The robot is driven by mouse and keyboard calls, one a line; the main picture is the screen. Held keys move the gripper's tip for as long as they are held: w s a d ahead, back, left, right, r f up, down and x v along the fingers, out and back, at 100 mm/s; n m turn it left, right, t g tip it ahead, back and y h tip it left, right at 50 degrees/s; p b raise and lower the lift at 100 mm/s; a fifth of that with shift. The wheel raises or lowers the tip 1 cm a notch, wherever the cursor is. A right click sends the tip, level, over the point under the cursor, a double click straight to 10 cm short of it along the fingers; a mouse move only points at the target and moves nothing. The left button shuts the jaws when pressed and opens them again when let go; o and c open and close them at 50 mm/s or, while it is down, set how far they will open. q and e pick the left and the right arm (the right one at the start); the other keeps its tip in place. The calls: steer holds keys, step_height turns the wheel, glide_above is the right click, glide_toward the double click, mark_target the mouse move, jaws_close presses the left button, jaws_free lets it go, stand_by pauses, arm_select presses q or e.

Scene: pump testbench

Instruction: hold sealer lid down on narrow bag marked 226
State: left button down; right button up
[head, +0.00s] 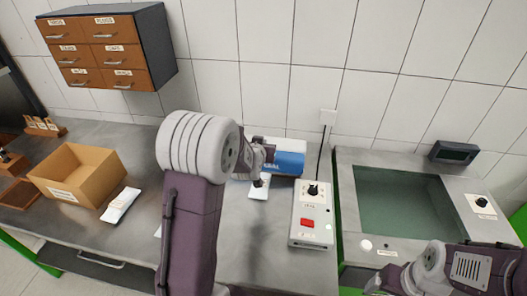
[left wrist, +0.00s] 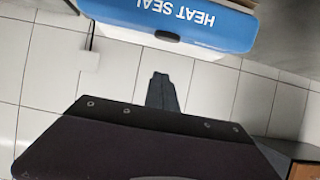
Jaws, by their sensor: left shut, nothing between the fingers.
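The heat sealer's blue lid (head: 291,162) stands at the back of the bench, partly hidden behind my left arm. The left wrist view shows the lid (left wrist: 215,25) upside down, with HEAT SEAL lettering and a dark tab on its edge. A white bag (head: 258,192) lies at the sealer's front; its marking is unreadable. My left gripper (head: 264,158) is at the lid's left end, shut and empty; its closed fingers (left wrist: 162,90) point toward the lid. Contact with the lid cannot be told. My right gripper (head: 376,285) is low at the right, its fingers unclear.
A control box (head: 312,220) with a dial and red button stands right of the sealer. A cardboard box (head: 78,175) and another white bag (head: 121,205) are at the left. A greenish basin (head: 405,205) is at the right. Drawers (head: 97,50) hang on the wall.

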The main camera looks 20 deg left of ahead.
arm_select(q)
steer(key=x, duration=0.4)
step_height(320, 180, down, 3)
steer(key=shift+r, duration=0.15)
steer(key=shift+s+d+f, duration=0.1)
steer(key=shift+s+f, duration=0.1)
steer(key=shift+f, duration=0.45)
arm_select(e)
steer(key=shift+r, duration=0.25)
